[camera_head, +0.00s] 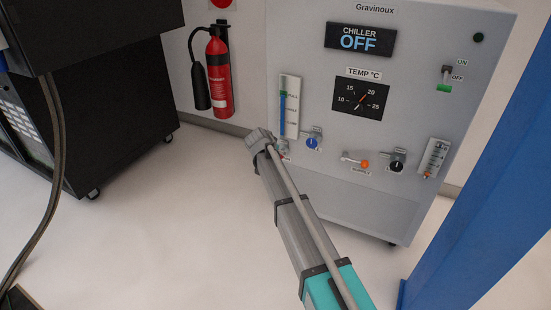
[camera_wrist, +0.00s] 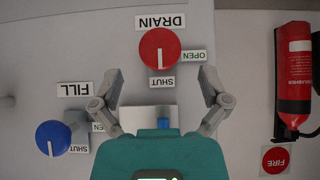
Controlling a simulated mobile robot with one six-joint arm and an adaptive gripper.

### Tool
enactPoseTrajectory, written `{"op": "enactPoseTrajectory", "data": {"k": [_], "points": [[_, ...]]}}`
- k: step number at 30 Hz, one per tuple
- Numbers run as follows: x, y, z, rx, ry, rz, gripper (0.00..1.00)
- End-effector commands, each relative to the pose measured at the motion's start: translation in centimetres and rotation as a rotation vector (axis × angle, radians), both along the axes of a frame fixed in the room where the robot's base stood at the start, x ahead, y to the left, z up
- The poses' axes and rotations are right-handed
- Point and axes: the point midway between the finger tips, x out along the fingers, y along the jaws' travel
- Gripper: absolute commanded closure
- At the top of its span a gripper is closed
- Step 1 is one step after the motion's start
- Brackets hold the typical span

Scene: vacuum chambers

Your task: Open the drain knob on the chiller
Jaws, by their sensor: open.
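The chiller (camera_head: 390,120) stands in the middle of the head view, its display reading OFF. In the wrist view the red drain knob (camera_wrist: 159,46) sits below the upside-down DRAIN label (camera_wrist: 160,21). Its white line points down the picture, toward the SHUT label (camera_wrist: 162,82). The OPEN label (camera_wrist: 195,55) is to its right. My gripper (camera_wrist: 162,74) is open and empty, with one finger on either side and slightly below the knob in the wrist picture. In the head view my arm's end hides most of the drain area.
A blue fill knob (camera_wrist: 53,138) is at lower left in the wrist view. A fire extinguisher (camera_head: 219,72) hangs left of the chiller. A black cabinet (camera_head: 100,110) stands at left and a blue post (camera_head: 480,170) at right. Floor between is clear.

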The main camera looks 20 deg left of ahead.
Motion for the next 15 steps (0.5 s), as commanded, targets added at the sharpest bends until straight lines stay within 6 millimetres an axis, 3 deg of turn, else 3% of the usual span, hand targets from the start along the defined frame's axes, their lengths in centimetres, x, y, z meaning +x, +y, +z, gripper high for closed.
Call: {"op": "enactPoseTrajectory", "data": {"k": [6,15], "points": [[1.7,0.0,-1.9,0.001,0.0,-0.001,0.05],[2.8,-0.2,-2.9,0.001,0.0,-0.001,0.05]]}}
